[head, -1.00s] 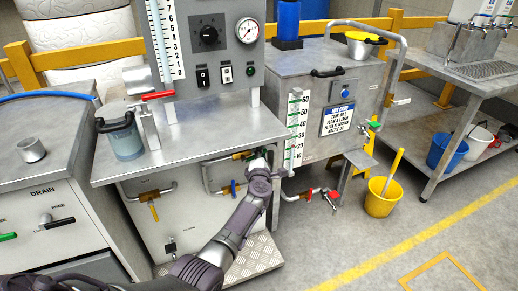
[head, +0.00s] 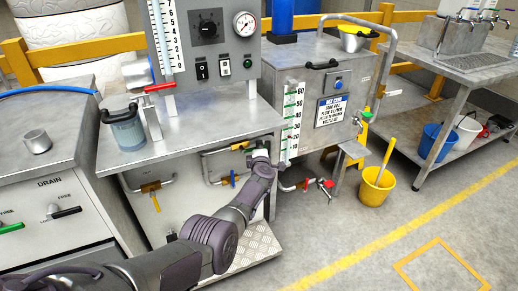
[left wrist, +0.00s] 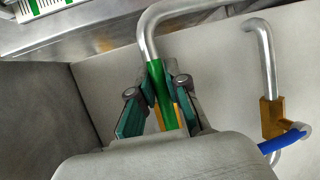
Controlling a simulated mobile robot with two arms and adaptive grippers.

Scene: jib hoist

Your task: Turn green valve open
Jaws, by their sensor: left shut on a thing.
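The green valve handle (left wrist: 155,85) shows in the left wrist view, between the two fingers of my left gripper (left wrist: 157,92). The fingers are closed on it from both sides. Brass of the valve body shows behind the handle, next to a bent steel pipe (left wrist: 150,30). In the head view my left gripper (head: 259,150) is at the right end of the pipes under the steel bench and hides most of the green valve. My right gripper is in neither view.
A blue-handled valve (head: 230,178) sits just left of the gripper; its blue handle also shows in the left wrist view (left wrist: 281,142). A yellow-handled valve (head: 153,198) is further left. The steel bench (head: 190,135) overhangs the pipes. A red-handled tap (head: 326,184) is to the right.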

